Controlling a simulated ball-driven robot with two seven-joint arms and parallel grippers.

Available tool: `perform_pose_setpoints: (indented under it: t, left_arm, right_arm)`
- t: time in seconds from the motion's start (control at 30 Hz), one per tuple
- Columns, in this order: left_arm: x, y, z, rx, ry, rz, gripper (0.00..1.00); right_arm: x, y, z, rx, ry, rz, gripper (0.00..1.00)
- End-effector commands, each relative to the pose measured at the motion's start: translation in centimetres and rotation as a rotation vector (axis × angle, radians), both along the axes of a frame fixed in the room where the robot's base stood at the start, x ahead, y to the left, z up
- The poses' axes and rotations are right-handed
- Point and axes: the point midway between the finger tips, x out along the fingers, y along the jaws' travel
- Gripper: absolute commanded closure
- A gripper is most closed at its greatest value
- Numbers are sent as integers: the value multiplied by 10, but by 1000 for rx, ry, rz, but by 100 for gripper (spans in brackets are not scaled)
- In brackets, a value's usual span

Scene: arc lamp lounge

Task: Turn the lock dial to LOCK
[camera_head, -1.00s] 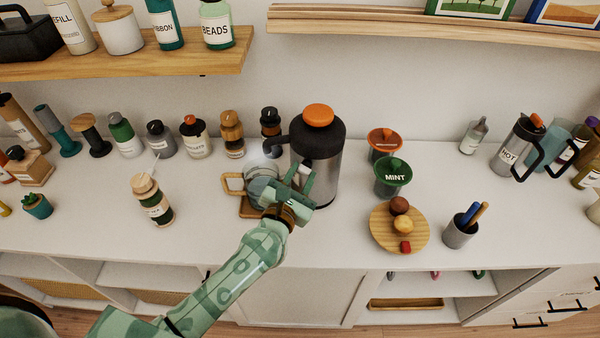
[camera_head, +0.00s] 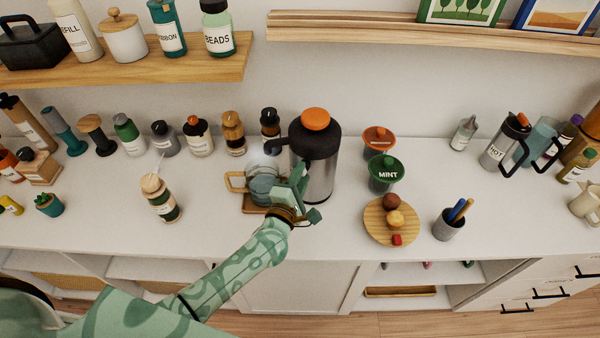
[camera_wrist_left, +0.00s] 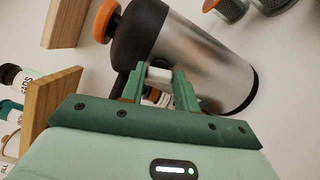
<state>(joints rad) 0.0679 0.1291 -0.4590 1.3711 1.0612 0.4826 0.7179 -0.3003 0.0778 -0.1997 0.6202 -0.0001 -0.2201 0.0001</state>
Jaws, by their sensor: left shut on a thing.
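A steel and black vacuum pot (camera_head: 322,182) with an orange top knob stands upright on the white counter, near the middle of the head view. It also fills the upper middle of the left wrist view (camera_wrist_left: 205,62). My left gripper (camera_head: 299,172) is at the pot's front left side. In the left wrist view its two green fingers (camera_wrist_left: 160,74) are closed in on a small part low on the pot, taken as the lock dial. The fingers mostly hide the dial, and its markings cannot be read. My right gripper is not in view.
A glass mug (camera_head: 262,182) with a wooden handle stands on a coaster close left of the gripper. Green MINT (camera_head: 385,174) and orange (camera_head: 378,138) containers stand right of the pot. A round wooden board (camera_head: 377,226) is at front right. Bottles line the wall.

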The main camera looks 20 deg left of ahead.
Motion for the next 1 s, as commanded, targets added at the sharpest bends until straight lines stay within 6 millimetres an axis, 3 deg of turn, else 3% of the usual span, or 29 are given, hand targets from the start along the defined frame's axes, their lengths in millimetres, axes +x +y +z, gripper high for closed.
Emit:
perform_pose_setpoints:
  t: [0.43,1.0]
  left_arm:
    - [0,-1,-1,248,-15,0,92]
    - [-1,-1,-3,293,-18,-2,92]
  right_arm:
    - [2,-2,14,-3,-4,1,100]
    - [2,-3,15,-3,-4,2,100]
